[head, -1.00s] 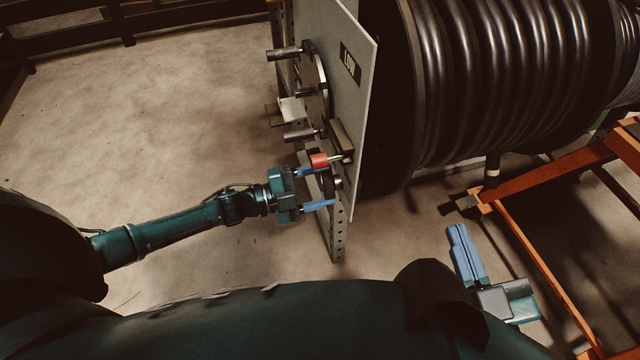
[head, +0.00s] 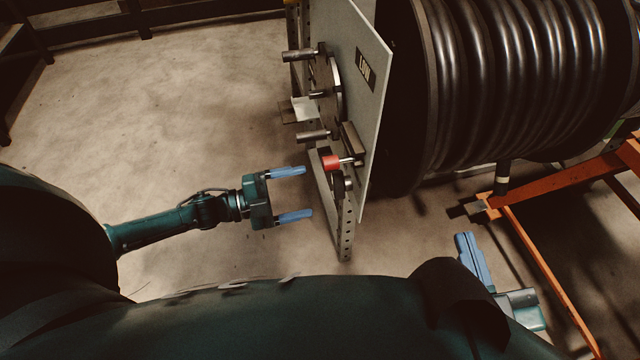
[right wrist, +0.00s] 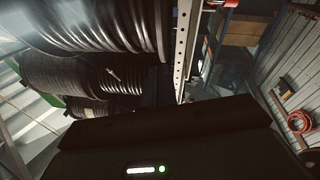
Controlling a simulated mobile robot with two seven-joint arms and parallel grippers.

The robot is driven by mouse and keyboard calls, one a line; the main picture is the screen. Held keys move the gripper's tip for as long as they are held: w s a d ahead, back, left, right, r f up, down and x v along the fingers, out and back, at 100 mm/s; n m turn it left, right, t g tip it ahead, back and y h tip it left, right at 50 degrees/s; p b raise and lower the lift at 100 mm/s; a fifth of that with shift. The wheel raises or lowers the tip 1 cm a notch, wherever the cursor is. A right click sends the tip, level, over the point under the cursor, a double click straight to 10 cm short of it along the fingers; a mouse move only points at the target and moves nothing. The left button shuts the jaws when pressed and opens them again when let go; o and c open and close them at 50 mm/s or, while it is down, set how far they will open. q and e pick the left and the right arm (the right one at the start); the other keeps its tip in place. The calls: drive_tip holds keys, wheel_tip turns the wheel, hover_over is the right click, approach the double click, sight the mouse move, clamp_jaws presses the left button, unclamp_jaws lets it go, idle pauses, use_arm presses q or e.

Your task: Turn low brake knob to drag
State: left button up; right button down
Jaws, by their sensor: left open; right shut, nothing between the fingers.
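The grey panel labelled LOW (head: 388,85) stands edge-on at centre in the head view. Low on its left face, a red-tipped part (head: 331,162) sticks out on a metal pin, and a small dark knob-like part (head: 338,186) sits just below it. I cannot read the brake knob's setting from this angle. My left gripper (head: 308,192) is open and empty, left of the panel's lower part, its blue fingers pointing at it with a clear gap. My right gripper (head: 466,236) is shut and empty at lower right, apart from the panel.
Dark handles (head: 300,55) stick out from a wheel on the panel's upper left. A perforated metal post (head: 346,235) runs down beside the panel. A large hose reel (head: 510,80) is behind it, and an orange frame (head: 560,180) stands at right. Floor at left is clear.

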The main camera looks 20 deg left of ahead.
use_arm(q)
drive_tip(key=v, duration=0.5)
drive_tip(key=shift+s+a, duration=0.2)
drive_tip(key=shift+a, duration=0.05)
